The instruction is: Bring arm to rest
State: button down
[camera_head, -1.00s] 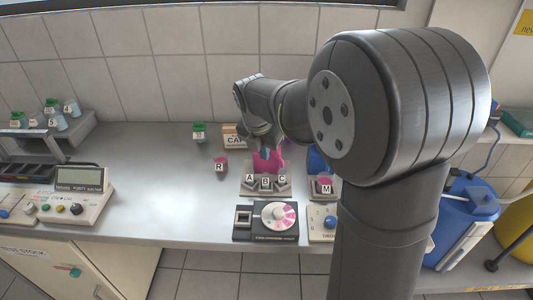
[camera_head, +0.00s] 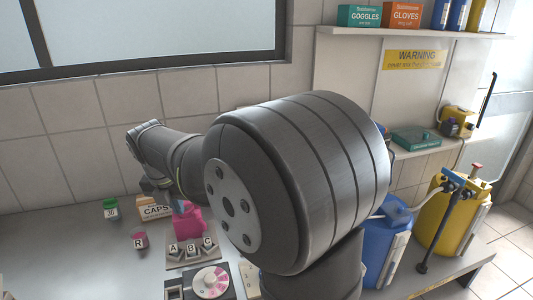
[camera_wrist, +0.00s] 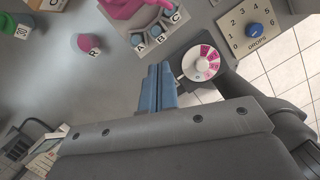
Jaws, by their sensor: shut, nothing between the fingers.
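My gripper is shut and empty; its blue-grey fingers (camera_wrist: 158,86) lie together in the wrist view, above the bench beside the white and pink dial (camera_wrist: 201,63). In the head view my arm's large dark joint fills the middle, and the fingers are hard to make out. The pink piece (camera_head: 188,219) stands behind the A B C rack (camera_head: 190,257). In the wrist view that rack (camera_wrist: 154,34) is near the top, apart from my fingers.
A pot marked R (camera_head: 140,241), a green-lidded pot (camera_head: 111,209) and a CAPS box (camera_head: 155,208) stand on the bench. Blue (camera_head: 382,255) and yellow (camera_head: 446,218) containers stand at the right. A DROPS panel (camera_wrist: 251,27) lies near the dial. Bench room is clear left of R.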

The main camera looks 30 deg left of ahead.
jog(key=w+a+f, duration=0.1)
jog(key=f, duration=0.2)
jog(key=w+f, duration=0.1)
jog(key=f, duration=0.2)
jog(key=w+a+f, duration=0.1)
jog(key=w+f, duration=0.1)
jog(key=f, duration=0.1)
jog(key=shift+a, duration=0.3)
jog(key=shift+w+a+r, duration=0.1)
jog(key=shift+w+a, duration=0.25)
jog(key=shift+w, duration=0.3)
jog(key=shift+s, duration=0.1)
